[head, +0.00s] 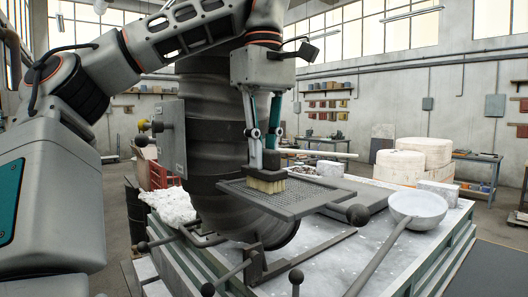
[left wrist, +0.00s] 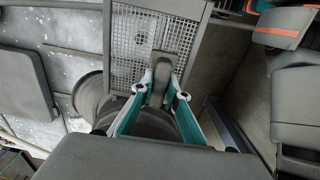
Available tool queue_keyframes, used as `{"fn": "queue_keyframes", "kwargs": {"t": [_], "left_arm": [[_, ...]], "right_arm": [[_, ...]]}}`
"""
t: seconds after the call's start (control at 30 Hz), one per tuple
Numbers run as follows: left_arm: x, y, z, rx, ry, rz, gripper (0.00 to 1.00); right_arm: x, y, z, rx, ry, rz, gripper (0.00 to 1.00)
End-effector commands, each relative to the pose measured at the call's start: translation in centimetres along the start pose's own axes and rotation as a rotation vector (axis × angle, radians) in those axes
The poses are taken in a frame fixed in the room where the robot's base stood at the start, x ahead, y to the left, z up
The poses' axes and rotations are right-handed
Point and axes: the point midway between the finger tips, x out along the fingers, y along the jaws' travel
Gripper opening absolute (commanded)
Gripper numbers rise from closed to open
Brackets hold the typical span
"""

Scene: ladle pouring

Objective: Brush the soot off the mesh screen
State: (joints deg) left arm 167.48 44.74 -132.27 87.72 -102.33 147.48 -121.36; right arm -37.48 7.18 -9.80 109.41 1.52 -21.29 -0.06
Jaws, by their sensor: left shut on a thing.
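My left gripper (head: 263,147) is shut on a brush and points down over the mesh screen (head: 310,197). The brush (head: 265,182) has a dark handle block and pale yellow bristles, which appear to rest on the screen's left part. My right gripper is not in view.
A pale ladle bowl (head: 418,208) with a long handle lies at the right of the worktable (head: 325,268). A dark plate (head: 350,187) lies behind the screen. A crumpled white heap (head: 168,205) is at the left. Ball-ended bars (head: 296,277) stick up in front.

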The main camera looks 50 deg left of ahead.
Motion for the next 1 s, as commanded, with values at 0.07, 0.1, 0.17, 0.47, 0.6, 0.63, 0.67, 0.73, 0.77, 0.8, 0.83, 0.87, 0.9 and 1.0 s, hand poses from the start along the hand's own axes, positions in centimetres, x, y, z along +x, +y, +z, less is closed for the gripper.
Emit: {"fn": "queue_keyframes", "kwargs": {"t": [0.07, 0.1, 0.17, 0.47, 0.6, 0.63, 0.67, 0.73, 0.77, 0.8, 0.83, 0.87, 0.9, 1.0], "left_arm": [[-0.2, 0.0, 0.6, -0.001, -0.003, 0.003, 0.00], [-0.1, 0.0, 1.0, 0.000, -0.003, 0.002, 0.00], [-0.1, 0.0, 1.4, 0.000, -0.002, 0.001, 0.00], [0.0, 0.0, 2.6, 0.002, 0.000, -0.002, 0.00], [0.2, 0.0, 3.8, 0.004, 0.001, -0.003, 0.00], [0.2, 0.0, 4.0, 0.004, 0.001, -0.003, 0.00], [0.2, 0.0, 4.3, 0.004, 0.001, -0.004, 0.00], [0.2, -0.1, 4.8, 0.005, 0.001, -0.004, 0.00], [0.3, -0.1, 5.0, 0.004, 0.001, -0.004, 0.00], [0.3, -0.1, 5.2, 0.003, 0.001, -0.004, 0.00], [0.3, -0.1, 5.3, 0.003, 0.001, -0.004, 0.00], [0.3, -0.1, 5.4, 0.004, 0.001, -0.004, 0.00], [0.3, -0.1, 5.5, 0.004, 0.001, -0.004, 0.00], [0.4, -0.1, 5.7, 0.003, 0.001, -0.005, 0.00]], "right_arm": [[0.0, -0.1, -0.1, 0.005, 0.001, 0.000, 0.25], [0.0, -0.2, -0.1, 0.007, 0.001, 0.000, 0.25], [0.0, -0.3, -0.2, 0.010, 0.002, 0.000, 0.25], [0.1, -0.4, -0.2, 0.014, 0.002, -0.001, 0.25], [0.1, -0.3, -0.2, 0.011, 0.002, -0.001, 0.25], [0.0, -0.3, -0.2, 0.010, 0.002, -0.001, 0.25], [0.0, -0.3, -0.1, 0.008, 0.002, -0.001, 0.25], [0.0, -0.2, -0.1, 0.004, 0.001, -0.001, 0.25], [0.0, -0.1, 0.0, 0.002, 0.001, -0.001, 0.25], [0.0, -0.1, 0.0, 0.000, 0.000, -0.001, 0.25], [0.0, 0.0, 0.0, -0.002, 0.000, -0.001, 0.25], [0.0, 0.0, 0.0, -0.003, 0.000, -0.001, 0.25], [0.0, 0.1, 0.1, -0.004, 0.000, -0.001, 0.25], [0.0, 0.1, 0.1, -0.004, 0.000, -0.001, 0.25]]}}
